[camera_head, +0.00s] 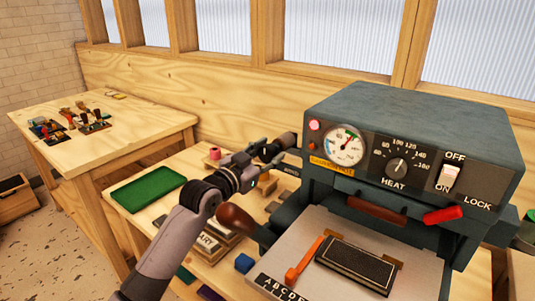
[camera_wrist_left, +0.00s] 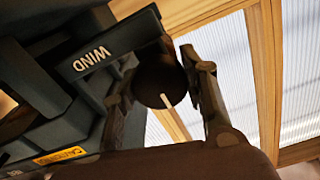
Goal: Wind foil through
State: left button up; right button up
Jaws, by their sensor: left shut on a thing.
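The dark grey foil machine (camera_head: 400,115) stands on the table at the right, with a dial gauge (camera_head: 344,145), a HEAT knob (camera_head: 397,167) and an ON/OFF switch (camera_head: 449,176). My left gripper (camera_head: 270,152) is at the machine's left side, shut on a dark round winding knob (camera_head: 285,146). In the left wrist view the knob (camera_wrist_left: 160,80) sits between the two fingers of the gripper (camera_wrist_left: 165,85), beside a plate marked WIND (camera_wrist_left: 90,53). The knob has a pale mark. The foil rolls are hidden inside or behind the machine. My right gripper is not in view.
A brown-handled lever (camera_head: 236,220) sticks out at the machine's front left. A dark ribbed block (camera_head: 355,265) lies on the pale bed in front. A green tray (camera_head: 147,188) and small blocks lie on the table at left. A second wooden table (camera_head: 120,120) holds tools.

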pick_arm(q)
jog(key=c, duration=0.4)
jog(key=shift+o, duration=0.2)
jog(key=shift+m, duration=0.3)
